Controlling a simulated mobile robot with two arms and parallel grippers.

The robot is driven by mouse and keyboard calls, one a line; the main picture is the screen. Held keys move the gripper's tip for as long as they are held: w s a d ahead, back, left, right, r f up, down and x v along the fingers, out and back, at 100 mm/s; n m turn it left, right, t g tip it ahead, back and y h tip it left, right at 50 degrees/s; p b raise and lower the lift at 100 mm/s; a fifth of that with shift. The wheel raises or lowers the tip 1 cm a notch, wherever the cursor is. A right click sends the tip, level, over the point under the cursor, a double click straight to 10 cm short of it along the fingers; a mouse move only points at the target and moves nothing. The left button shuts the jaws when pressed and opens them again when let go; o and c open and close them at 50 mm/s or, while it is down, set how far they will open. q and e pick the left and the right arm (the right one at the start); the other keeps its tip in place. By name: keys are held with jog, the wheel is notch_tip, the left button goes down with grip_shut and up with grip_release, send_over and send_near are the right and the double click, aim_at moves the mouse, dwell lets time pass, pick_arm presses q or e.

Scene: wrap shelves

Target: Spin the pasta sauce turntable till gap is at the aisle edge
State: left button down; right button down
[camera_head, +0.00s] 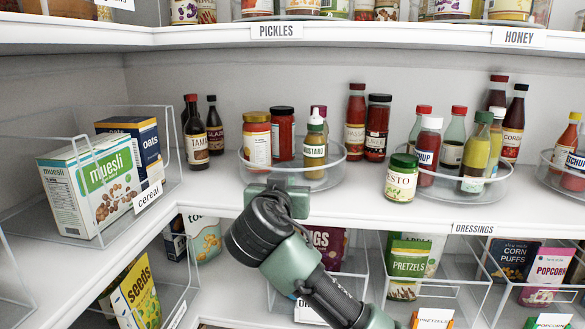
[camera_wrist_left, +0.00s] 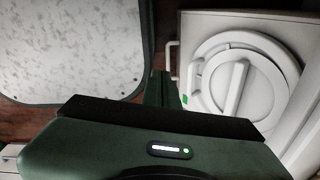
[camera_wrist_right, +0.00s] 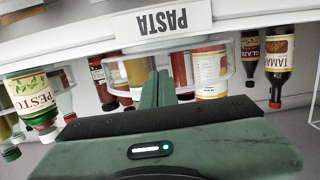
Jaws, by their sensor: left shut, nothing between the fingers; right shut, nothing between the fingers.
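The pasta sauce turntable (camera_head: 337,160) is a clear round tray on the middle shelf in the head view. A red jar with a yellow lid (camera_head: 257,143), a dark-lidded red jar (camera_head: 282,134), a mustard bottle (camera_head: 314,150) and a purple-capped bottle stand on it. Its right side looks bare; the front is partly hidden by my right gripper. My right gripper (camera_head: 277,184) is shut and empty at the turntable's front edge. In the right wrist view its fingers (camera_wrist_right: 158,88) overlap the turntable; contact is unclear. My left gripper (camera_wrist_left: 163,88) is shut and empty, away from the shelf.
Sauce bottles (camera_head: 367,125) stand right of the turntable, and a pesto jar (camera_head: 401,178) sits near the shelf edge by another turntable. Dark bottles (camera_head: 202,130) and a cereal bin (camera_head: 150,200) are left. Snack bins are below. A white round-topped object (camera_wrist_left: 240,80) is near my left gripper.

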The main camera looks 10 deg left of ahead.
jog(key=shift+s+d+b, duration=0.15)
jog(key=shift+s+b, duration=0.25)
jog(key=shift+s, duration=1.3)
jog(key=shift+s, duration=0.1)
jog(key=s+r+b, duration=0.1)
jog(key=s+b, duration=0.1)
jog(key=s, duration=0.5)
jog(key=shift+s, duration=0.3)
